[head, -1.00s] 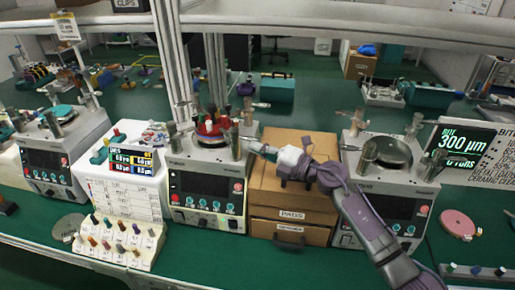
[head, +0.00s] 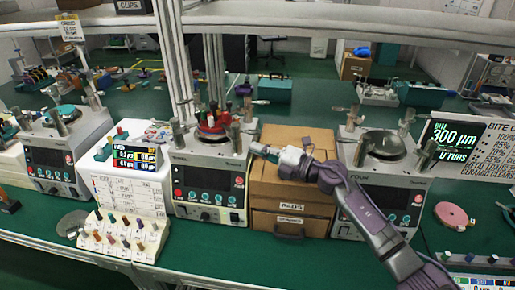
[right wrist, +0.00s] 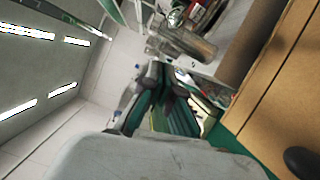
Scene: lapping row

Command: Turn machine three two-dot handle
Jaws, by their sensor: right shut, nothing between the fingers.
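Machine three (head: 210,190) is the white unit with a red top, left of the cardboard boxes in the head view. Several grey metal cylinders and small handles stand around its red plate (head: 212,127). I cannot make out dot marks on any handle. My right gripper (head: 257,149) is shut and empty, pointing left beside the machine's upper right corner, above the boxes. I cannot tell whether its tip touches the machine. In the right wrist view, a grey cylinder (right wrist: 190,42) on a white machine shows at the top. My left gripper is not in view.
Cardboard boxes (head: 291,203) stand between machine three and the machine marked four (head: 383,190). Another machine (head: 58,165) stands at the left. A rack of coloured knobs (head: 122,236) is in front. A pink disc (head: 455,216) lies at the right on the green bench.

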